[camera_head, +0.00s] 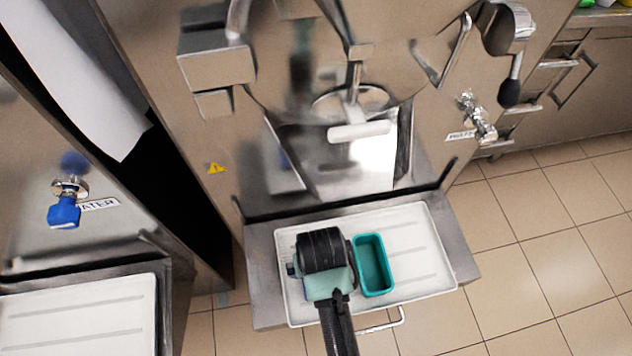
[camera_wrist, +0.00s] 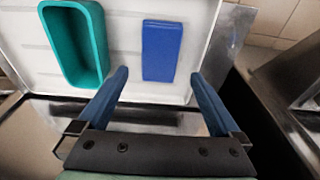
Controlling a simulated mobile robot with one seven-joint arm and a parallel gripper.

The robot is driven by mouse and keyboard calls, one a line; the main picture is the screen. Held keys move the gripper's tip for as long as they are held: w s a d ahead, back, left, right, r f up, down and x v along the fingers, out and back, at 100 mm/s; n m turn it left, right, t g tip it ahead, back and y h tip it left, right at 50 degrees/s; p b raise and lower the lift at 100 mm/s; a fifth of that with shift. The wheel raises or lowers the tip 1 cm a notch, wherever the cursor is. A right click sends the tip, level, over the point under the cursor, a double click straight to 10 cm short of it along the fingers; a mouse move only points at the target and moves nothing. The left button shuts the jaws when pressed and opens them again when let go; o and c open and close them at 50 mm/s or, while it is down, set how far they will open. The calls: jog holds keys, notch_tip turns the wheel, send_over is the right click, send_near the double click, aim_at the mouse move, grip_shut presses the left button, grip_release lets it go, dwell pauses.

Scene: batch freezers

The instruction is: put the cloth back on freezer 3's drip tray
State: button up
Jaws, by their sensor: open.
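A flat blue rectangle (camera_wrist: 162,51), which looks like the folded cloth, lies on the white drip tray (camera_wrist: 130,12) in the wrist view. It lies beside a teal open container (camera_wrist: 98,50), apart from it. My gripper (camera_wrist: 158,76) is open and empty, its two blue fingers pointing toward the blue piece, with their tips near its lower end. I cannot tell the height above the tray. In the head view my wrist is over the left part of the tray (camera_head: 425,225) and hides most of that area, with the teal container (camera_head: 374,265) just to its right.
The freezer's steel front and spout (camera_head: 360,130) rise behind the tray. A wire handle (camera_head: 385,325) sticks out at its front. Another machine with a white tray (camera_head: 80,320) and a blue water tap (camera_head: 65,208) stands left. Tiled floor (camera_head: 540,250) lies open at right.

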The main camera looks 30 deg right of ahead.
jog(key=shift+s+a+r+p, duration=0.1)
jog(key=shift+s+r+p, duration=0.1)
jog(key=shift+r, duration=0.85)
jog(key=shift+s+r+p, duration=0.15)
jog(key=shift+r, duration=0.9)
